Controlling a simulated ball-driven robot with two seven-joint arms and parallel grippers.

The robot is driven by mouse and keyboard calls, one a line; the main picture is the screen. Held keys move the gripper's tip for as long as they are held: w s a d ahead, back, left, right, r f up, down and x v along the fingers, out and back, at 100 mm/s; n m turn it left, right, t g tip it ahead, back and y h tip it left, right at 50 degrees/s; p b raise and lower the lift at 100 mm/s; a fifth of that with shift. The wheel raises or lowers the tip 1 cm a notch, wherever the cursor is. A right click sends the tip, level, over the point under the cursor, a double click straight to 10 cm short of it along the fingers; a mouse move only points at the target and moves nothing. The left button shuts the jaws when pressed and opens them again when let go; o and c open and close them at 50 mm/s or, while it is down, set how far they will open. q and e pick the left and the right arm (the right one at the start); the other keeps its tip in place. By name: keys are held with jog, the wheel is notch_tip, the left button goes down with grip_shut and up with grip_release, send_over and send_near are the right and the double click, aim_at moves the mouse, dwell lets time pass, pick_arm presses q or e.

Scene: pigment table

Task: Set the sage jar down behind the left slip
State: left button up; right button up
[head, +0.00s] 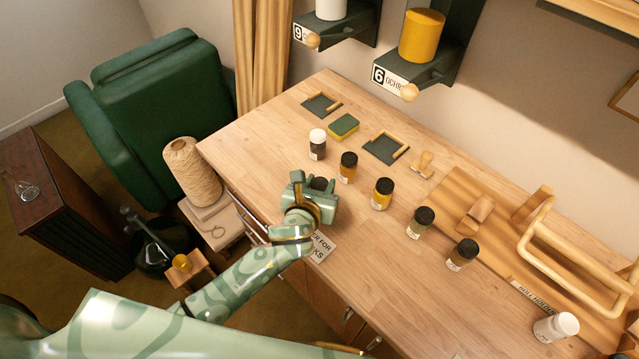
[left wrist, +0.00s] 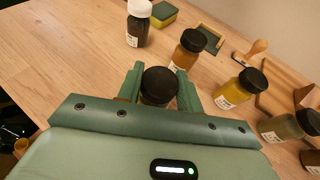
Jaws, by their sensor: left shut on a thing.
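My left gripper (head: 318,190) is over the front left of the table, shut on a jar with a black lid (left wrist: 159,84). The jar's body is mostly hidden by the fingers, so I cannot tell its colour. A printed paper slip (head: 323,247) lies at the table's front edge, partly hidden by my left arm. Two dark square pads with wooden edging lie at the back, one at the left (head: 320,105) and one further right (head: 384,149). A black-lidded jar with grey-green contents (head: 420,223) stands to the right. My right gripper is not in view.
A white-lidded dark jar (head: 317,145), an orange-brown jar (head: 347,168) and a yellow jar (head: 382,194) stand close around the gripper. A sponge (head: 343,126) and a wooden stamp (head: 422,164) lie behind. An olive-brown jar (head: 462,255) stands right. The table's left end is clear.

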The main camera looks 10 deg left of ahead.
pick_arm(q)
jog(key=o, duration=1.2)
jog(key=shift+o, duration=0.2)
jog(key=shift+r, duration=0.15)
jog(key=p+v, duration=0.2)
jog(key=v, duration=1)
